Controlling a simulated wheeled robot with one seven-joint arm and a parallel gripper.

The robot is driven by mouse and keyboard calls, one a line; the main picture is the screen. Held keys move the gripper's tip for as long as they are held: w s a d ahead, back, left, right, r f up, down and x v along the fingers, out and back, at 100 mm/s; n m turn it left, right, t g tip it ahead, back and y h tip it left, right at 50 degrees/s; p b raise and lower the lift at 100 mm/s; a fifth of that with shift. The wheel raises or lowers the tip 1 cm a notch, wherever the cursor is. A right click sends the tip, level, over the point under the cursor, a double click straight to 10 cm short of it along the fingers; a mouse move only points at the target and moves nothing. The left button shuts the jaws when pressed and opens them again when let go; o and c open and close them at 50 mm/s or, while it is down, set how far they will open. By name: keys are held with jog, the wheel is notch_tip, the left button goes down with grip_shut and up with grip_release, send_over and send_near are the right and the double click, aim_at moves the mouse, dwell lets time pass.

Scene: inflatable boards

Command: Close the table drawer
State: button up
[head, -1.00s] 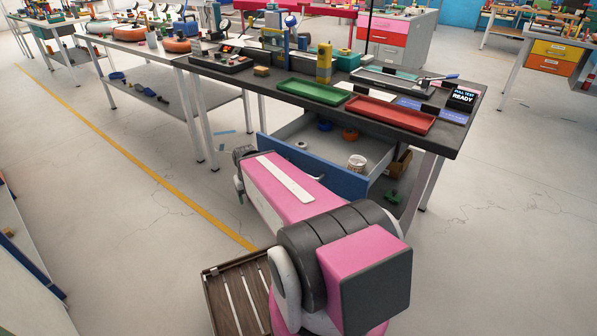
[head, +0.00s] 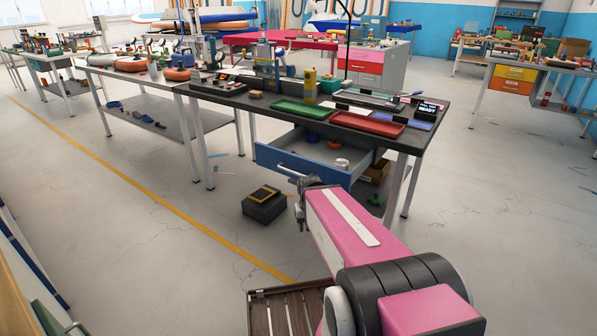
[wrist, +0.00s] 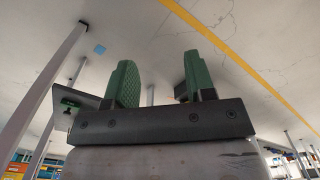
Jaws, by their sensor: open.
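The table drawer with its blue front (head: 308,168) is pulled out under the dark-topped workbench (head: 392,139). A pale bar handle (head: 289,171) shows on its front, and its right part is partly behind my arm. Small items, including a white roll (head: 342,163), lie inside. My gripper (wrist: 161,84) shows its two green fingers apart and empty in the wrist view. In the head view the far end of my arm is in front of the drawer, close to its front; whether it touches cannot be told. The drawer front is not clearly identifiable in the wrist view.
A black box with a yellow-marked top (head: 264,205) stands on the floor left of my arm. A slatted wooden crate (head: 290,311) is at the bottom. Green (head: 303,108) and red (head: 368,124) trays lie on the bench. The floor to the right is clear.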

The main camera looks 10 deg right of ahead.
jog(key=shift+w+a+n, duration=0.1)
jog(key=shift+w+n, duration=0.05)
jog(key=shift+n, duration=0.15)
jog(key=c, duration=0.5)
jog(key=shift+w+a+n+h, duration=0.15)
jog(key=shift+w+n+h, duration=0.1)
jog(key=shift+n+h, duration=0.25)
grip_shut()
jog(key=n+t+h, duration=1.2)
jog(key=n+t, duration=0.1)
jog(key=n, duration=1.2)
send_near(269, 160)
jog(key=x, duration=0.7)
jog(key=shift+w+d+r, duration=0.2)
jog(key=shift+d, duration=0.05)
